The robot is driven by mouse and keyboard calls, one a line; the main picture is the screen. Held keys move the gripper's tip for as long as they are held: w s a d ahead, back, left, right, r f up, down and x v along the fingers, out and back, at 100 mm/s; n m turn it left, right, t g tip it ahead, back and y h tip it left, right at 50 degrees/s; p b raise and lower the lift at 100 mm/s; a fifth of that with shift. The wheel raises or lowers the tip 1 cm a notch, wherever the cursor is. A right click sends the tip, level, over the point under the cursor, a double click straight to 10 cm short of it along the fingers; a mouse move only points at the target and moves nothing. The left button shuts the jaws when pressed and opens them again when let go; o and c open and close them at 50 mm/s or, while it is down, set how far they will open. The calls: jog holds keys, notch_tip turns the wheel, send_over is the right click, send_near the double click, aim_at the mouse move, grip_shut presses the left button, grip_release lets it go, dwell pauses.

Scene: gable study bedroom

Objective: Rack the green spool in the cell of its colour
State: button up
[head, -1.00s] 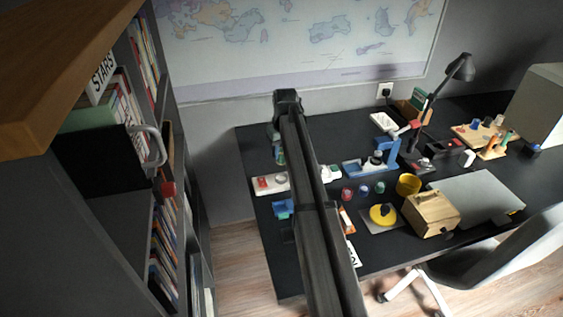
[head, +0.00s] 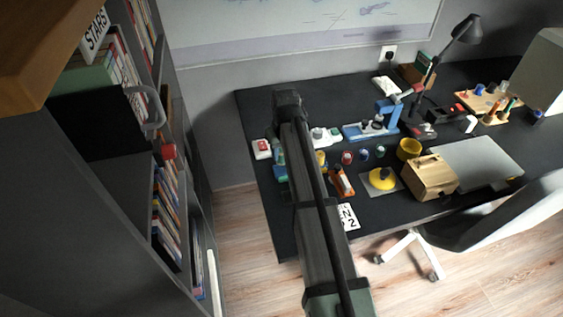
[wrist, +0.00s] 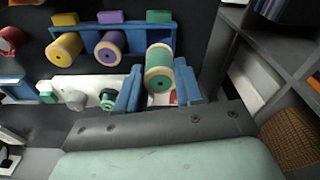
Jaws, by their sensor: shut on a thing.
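In the wrist view my gripper (wrist: 160,72) has its blue fingers shut on the green spool (wrist: 158,77), which has pale wooden rims and a green core. The spool is at the right-hand cell of the blue rack (wrist: 138,36), in line with the green block (wrist: 158,16) behind it. I cannot tell whether it rests on the rack's floor. A yellow spool (wrist: 64,50) and a purple spool (wrist: 110,50) sit in the other cells, before blocks of their colours. In the head view the rack (head: 281,173) is partly hidden by my arm, and the spool cannot be made out.
A white device (wrist: 80,92) lies just beside the rack. The dark bookcase (head: 165,200) stands close to the left. A yellow disc (head: 381,179), a wooden box (head: 430,177) and a yellow cup (head: 408,149) stand to the right on the black desk.

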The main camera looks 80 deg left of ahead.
aim_at(281, 161)
jog(key=shift+f, duration=2.45)
jog(key=shift+f, duration=0.2)
jog(key=o, duration=1)
jog(key=r, duration=0.4)
jog(key=d+r, duration=0.1)
jog(key=r, duration=0.7)
jog(key=shift+w+d+r, duration=0.15)
jog(key=shift+d, duration=0.1)
